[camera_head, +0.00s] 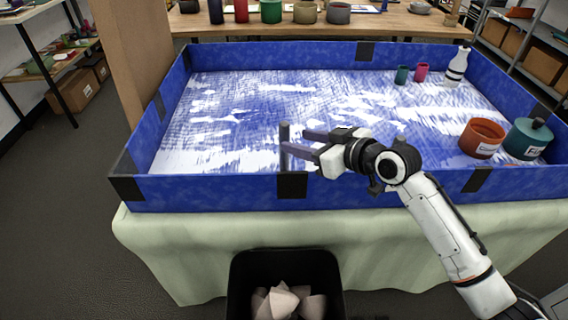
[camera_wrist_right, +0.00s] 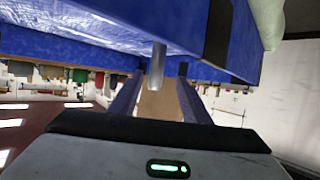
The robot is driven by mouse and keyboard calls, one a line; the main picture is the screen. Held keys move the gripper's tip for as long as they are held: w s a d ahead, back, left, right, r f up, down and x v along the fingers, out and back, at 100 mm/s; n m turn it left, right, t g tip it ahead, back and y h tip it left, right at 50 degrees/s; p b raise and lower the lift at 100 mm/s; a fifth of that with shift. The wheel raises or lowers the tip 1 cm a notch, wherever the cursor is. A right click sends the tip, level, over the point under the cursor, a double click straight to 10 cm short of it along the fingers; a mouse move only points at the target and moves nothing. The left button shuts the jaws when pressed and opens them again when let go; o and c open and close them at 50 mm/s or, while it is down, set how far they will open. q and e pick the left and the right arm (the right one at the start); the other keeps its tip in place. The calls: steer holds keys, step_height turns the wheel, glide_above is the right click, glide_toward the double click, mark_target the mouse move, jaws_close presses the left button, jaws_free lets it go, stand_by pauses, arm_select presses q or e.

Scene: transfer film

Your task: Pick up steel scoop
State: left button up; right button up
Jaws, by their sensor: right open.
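The steel scoop (camera_head: 284,143) shows as a narrow grey upright handle just inside the front wall of the blue-walled tray (camera_head: 232,190). Its lower end is hidden in the head view. My right gripper (camera_head: 294,142) is open, reaching in from the right over the front wall, with its fingertips close to the handle. In the right wrist view the grey handle (camera_wrist_right: 156,68) hangs between the two spread fingers, near the tips of my right gripper (camera_wrist_right: 153,88). I cannot tell whether a finger touches it. My left gripper is not in view.
An orange pot (camera_head: 481,138), a teal lidded pot (camera_head: 528,138), a white bottle (camera_head: 457,67) and two small cups, teal (camera_head: 402,75) and pink (camera_head: 422,72), stand at the tray's right. The tray's left half is clear. A black bin (camera_head: 240,290) stands in front.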

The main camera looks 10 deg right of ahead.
mark_target(288, 135)
steer(key=x, duration=0.5)
steer(key=shift+w+d+r, duration=0.2)
steer(key=shift+w, duration=0.05)
jaws_close()
